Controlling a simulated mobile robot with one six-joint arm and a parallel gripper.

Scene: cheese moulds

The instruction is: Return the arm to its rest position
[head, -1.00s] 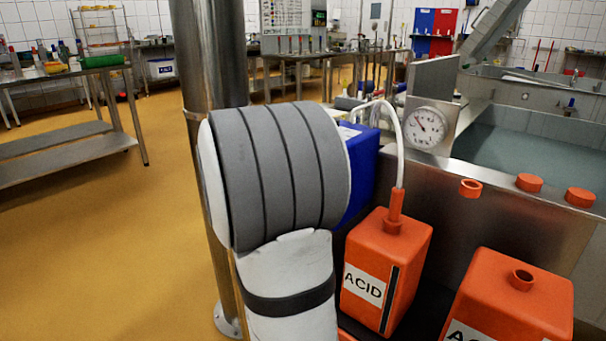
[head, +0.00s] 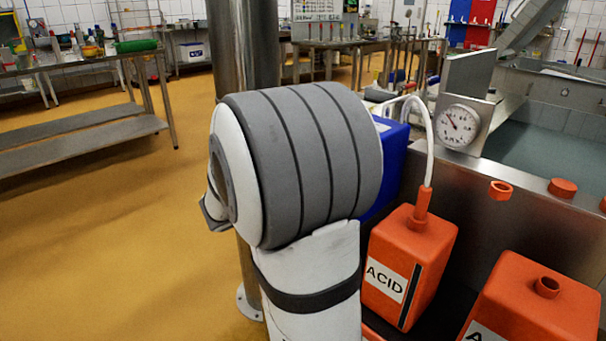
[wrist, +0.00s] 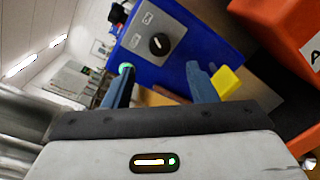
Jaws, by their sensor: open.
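My arm (head: 300,165) fills the middle of the head view, its thick grey-banded joint in front of a steel post. My gripper is hidden in that view. In the wrist view my gripper (wrist: 160,74) has its two blue-grey fingers apart, with nothing seen held between them. Beyond the fingers is a blue box with a grey panel and black knob (wrist: 158,44). I cannot tell how far it is from the fingertips.
A steel post (head: 243,55) stands behind my arm. Orange acid canisters (head: 408,262) and a blue container (head: 392,165) are close on the right, beside a steel vat with a dial gauge (head: 458,127). Open yellow floor (head: 110,235) lies left, before a steel table (head: 80,143).

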